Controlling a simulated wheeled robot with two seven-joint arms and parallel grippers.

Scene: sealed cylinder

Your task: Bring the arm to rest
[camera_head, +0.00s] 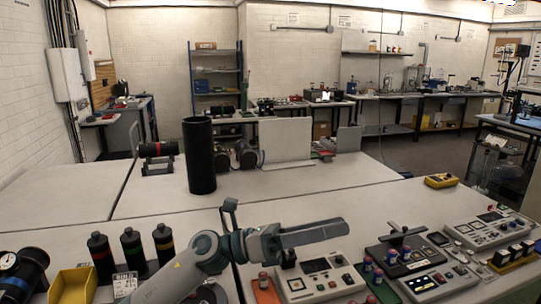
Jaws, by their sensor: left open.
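My left arm (208,252) comes in from the bottom of the head view, left of the middle. Its gripper (316,232) points right above the front table and is open. I see nothing held in it. A tall black cylinder (200,158) stands upright on the table behind, apart from the gripper and up to its left. My right gripper is not in view.
Several dark bottles (131,246) and a yellow bin (74,285) stand at the front left. Control boxes (318,278) with buttons crowd the front right, close below the gripper. A white panel (287,142) stands at the back. The middle of the table is clear.

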